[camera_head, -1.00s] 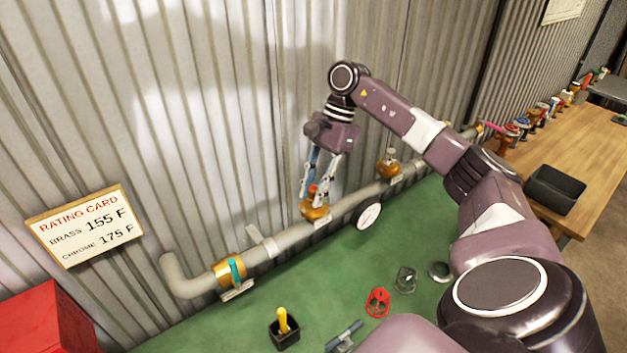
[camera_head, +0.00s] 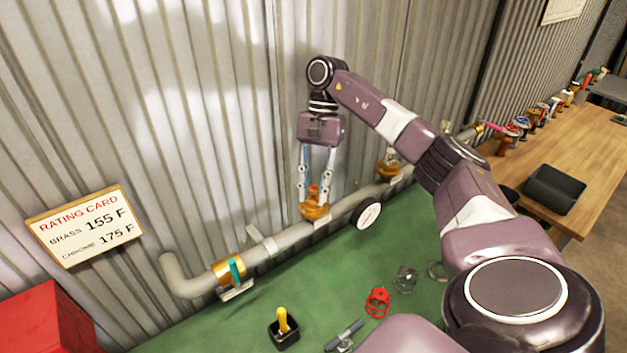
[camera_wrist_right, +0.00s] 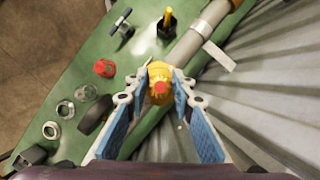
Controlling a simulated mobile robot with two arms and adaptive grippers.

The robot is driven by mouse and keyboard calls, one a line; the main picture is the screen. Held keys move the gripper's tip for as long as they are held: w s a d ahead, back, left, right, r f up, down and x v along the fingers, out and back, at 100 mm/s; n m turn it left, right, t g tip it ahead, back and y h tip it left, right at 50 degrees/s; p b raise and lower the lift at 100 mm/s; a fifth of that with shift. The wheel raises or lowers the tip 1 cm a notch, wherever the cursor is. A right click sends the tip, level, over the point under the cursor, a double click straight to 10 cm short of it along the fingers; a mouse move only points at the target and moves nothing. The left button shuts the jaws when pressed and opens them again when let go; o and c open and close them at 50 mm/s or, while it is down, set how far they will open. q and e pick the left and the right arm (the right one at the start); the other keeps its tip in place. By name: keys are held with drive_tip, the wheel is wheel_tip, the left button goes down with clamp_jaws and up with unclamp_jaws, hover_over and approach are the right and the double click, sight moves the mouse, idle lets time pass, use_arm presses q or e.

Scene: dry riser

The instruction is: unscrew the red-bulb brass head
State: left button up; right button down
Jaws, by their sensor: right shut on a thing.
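The red-bulb brass head (camera_head: 314,193) sits upright on a brass fitting (camera_head: 314,211) on the grey pipe (camera_head: 340,213). My right gripper (camera_head: 315,190) comes down from above, its two blue-padded fingers on either side of the head and shut on it. In the right wrist view the brass head (camera_wrist_right: 160,80) shows between the fingertips (camera_wrist_right: 160,85), with its red bulb (camera_wrist_right: 160,88) facing the camera. Its lower threads cannot be made out. My left gripper is not in view.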

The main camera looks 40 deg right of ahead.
drive_tip(key=shift+r, duration=0.1)
drive_tip(key=c, duration=1.7)
unclamp_jaws()
